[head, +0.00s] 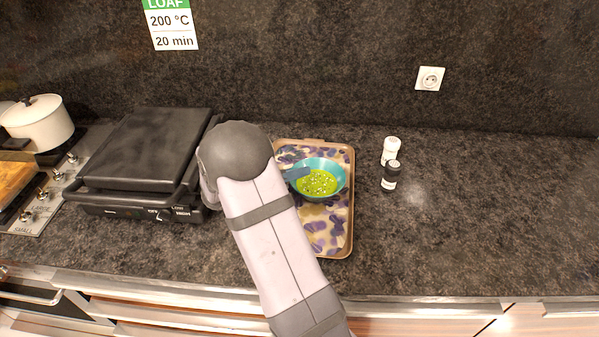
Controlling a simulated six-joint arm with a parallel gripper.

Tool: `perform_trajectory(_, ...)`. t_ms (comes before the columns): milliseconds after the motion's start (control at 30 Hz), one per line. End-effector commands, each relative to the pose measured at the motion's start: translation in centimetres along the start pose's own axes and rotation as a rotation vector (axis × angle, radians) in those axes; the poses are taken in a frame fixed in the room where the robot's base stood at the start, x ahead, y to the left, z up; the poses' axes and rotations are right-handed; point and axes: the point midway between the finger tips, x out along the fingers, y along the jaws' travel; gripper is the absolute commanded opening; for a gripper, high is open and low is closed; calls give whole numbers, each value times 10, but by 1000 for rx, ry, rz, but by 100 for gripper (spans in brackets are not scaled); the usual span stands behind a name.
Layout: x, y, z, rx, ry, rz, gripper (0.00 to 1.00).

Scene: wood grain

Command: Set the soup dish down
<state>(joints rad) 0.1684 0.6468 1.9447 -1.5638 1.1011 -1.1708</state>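The soup dish (341,186) is a teal bowl of green soup with pale bits on top. It looks upright, over the upper part of a patterned tray (343,237) with a tan rim. I cannot tell whether it rests on the tray or is held just above it. My gripper (298,171) shows only as a small blue-grey part at the bowl's left rim. My arm hides the rest of it, so its grip on the rim cannot be made out. My arm also covers the tray's left side.
A black contact grill (145,150) stands left of my arm. A white shaker (390,151) and a dark shaker (391,177) stand right of the tray. A white pot (38,123) sits on the hob at the far left. The counter at the right (490,220) is clear.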

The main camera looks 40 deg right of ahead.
Motion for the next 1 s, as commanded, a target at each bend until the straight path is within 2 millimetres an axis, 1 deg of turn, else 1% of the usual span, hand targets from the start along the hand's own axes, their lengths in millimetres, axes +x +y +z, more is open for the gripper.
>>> perform_trajectory(33, -10, 2, 0, 2, -3, 3, 34)
perform_trajectory(100, -23, 2, 0, 3, -3, 4, 34)
perform_trajectory(300, -58, 1, 0, 2, -3, 3, 34)
perform_trajectory(500, -82, 1, 0, 1, -2, 1, 34)
perform_trajectory(700, -91, 0, 0, 0, -1, -1, 34)
perform_trajectory(1000, -92, 0, 0, 0, 0, -1, 34)
